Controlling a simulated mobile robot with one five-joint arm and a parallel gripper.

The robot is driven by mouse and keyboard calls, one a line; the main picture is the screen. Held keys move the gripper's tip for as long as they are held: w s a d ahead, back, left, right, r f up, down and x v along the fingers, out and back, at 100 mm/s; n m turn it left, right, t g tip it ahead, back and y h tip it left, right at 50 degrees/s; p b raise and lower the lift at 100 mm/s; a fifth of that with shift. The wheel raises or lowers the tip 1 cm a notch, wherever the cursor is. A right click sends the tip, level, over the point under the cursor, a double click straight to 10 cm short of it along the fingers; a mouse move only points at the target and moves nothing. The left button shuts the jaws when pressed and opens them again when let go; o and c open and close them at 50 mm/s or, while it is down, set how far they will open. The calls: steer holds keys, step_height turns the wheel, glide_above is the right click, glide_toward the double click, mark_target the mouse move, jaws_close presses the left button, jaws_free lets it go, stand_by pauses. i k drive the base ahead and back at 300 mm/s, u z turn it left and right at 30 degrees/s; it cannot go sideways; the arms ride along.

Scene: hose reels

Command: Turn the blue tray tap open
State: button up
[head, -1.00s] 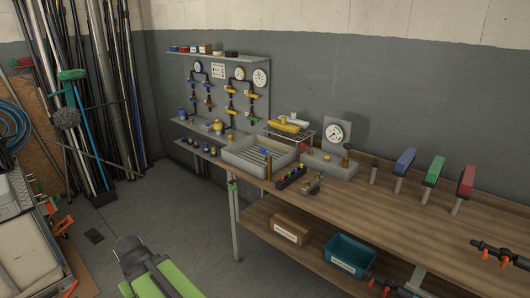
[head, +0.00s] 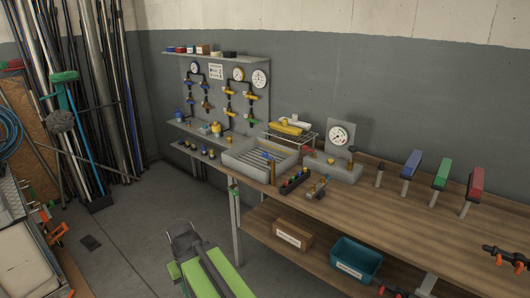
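A grey slatted tray (head: 238,163) stands on the left end of the wooden bench. A small blue handle (head: 268,156), which looks like the blue tray tap, shows at the tray's right side above a brass-coloured upright part. It is too small to tell which way it is turned. My gripper (head: 184,236) is at the end of my green arm, low in front of the bench's left end. It is well apart from the tray and the tap. Its fingers are too unclear to tell whether they are open, and I see nothing held.
A panel with gauges and coloured valves (head: 222,95) stands behind the tray. A dark block with coloured knobs (head: 294,182) sits right of the tray. A teal bin (head: 355,259) and a cardboard box (head: 279,236) are on the lower shelf. Floor left of the bench is mostly clear.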

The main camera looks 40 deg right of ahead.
mark_target(264, 155)
steer(key=i, duration=0.9)
steer(key=u, duration=0.05)
